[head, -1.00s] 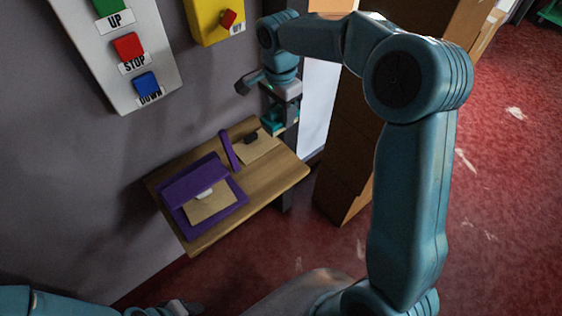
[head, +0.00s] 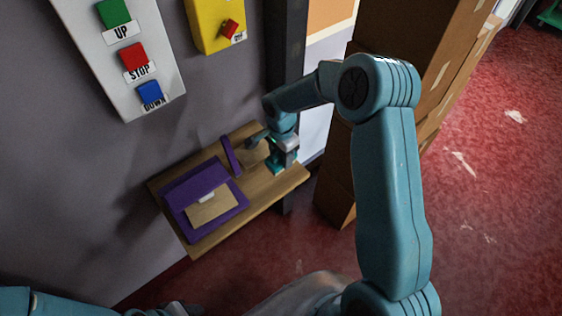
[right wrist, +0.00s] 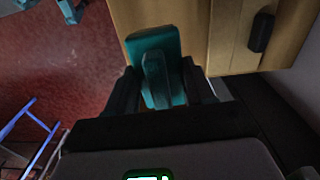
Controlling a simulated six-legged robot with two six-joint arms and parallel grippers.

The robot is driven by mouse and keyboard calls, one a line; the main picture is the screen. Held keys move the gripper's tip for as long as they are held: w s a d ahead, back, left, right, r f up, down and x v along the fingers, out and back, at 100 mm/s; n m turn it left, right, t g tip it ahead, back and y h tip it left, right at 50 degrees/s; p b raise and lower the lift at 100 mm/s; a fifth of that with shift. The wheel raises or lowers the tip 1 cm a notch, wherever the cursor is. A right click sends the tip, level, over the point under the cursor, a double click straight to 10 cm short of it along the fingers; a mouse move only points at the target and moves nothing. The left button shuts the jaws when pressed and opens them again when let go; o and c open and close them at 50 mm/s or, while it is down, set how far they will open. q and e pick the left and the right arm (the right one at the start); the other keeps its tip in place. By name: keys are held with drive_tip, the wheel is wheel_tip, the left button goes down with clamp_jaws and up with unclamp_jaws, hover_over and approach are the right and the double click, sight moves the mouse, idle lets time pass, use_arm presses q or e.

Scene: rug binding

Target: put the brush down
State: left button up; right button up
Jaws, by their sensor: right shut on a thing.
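The teal brush (head: 276,168) is in my right gripper (head: 281,154), which is low over the right end of the wooden table (head: 265,196). In the right wrist view the brush (right wrist: 154,45) stands between the two dark fingers (right wrist: 160,88), which are shut on it. The table's edge shows close by it there. I cannot tell whether the brush touches the tabletop. Part of my left arm shows at the bottom left of the head view; its gripper (head: 172,309) is cut by the edge and its jaws are unclear.
A purple folded piece (head: 178,190) with a tan patch (head: 212,206) lies on the table's left half. A purple strip (head: 231,156) lies behind, beside a tan board (head: 254,153). In the wrist view a black item (right wrist: 261,33) lies on it. Brown boxes (head: 340,165) stand right.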

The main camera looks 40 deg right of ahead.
sight(282, 165)
drive_tip(key=shift+s+f, duration=0.1)
drive_tip(key=shift+f, duration=0.2)
wheel_tip(282, 165, down, 4)
drive_tip(key=shift+r, duration=0.1)
drive_tip(key=o, duration=0.9)
drive_tip(key=shift+o, duration=0.2)
